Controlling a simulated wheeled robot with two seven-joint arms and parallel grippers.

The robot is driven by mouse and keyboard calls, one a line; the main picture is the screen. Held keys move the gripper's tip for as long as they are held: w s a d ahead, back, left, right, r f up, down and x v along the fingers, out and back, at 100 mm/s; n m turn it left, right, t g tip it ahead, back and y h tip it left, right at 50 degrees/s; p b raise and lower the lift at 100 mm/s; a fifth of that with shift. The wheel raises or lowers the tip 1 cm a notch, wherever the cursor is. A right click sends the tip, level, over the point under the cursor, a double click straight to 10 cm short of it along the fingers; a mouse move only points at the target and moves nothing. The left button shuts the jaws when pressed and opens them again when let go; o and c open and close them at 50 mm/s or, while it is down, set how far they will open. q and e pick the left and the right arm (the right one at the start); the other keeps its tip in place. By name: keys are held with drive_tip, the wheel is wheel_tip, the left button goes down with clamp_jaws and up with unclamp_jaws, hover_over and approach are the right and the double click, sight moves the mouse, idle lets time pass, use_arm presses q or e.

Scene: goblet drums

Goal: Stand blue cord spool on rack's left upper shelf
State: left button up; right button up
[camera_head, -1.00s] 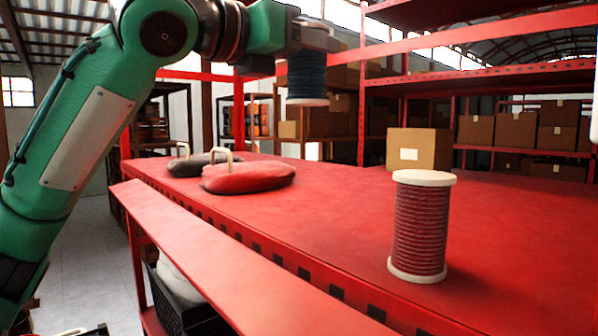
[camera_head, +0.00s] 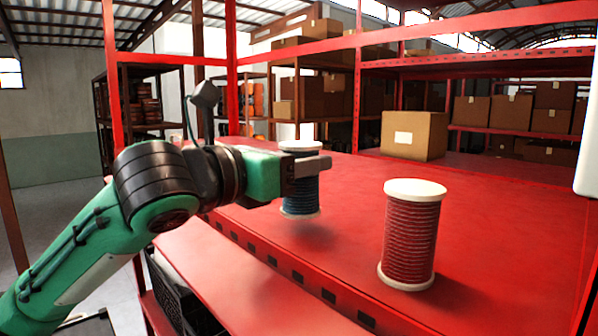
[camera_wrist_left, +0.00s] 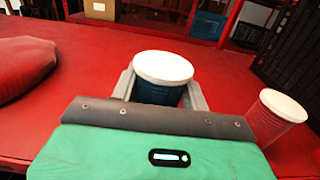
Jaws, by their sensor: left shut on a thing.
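The blue cord spool (camera_head: 301,195) has white end discs and stands upright in my left gripper (camera_head: 308,166). The gripper's fingers are shut around its upper part. It is over the red shelf (camera_head: 345,190), with a soft shadow below it on the surface, so it looks a little above the shelf. In the left wrist view the spool's white top (camera_wrist_left: 163,68) shows between the two fingers, with blue cord beneath. Its bottom is hidden there. My right gripper is not in view.
A red cord spool (camera_head: 410,240) stands upright on the shelf to the right. A red pad-like bag (camera_wrist_left: 22,68) lies at the left in the wrist view. A cardboard box (camera_head: 414,136) stands behind. Red posts (camera_head: 232,90) rise at the shelf's back. Shelf surface between the spools is clear.

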sight(304, 205)
use_arm(q)
drive_tip(key=shift+a+f, duration=0.15)
drive_tip(key=shift+f, duration=0.95)
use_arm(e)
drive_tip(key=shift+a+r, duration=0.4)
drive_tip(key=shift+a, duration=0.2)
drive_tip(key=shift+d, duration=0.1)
use_arm(q)
drive_tip(key=shift+f, duration=0.1)
drive_tip(key=o, duration=1.1)
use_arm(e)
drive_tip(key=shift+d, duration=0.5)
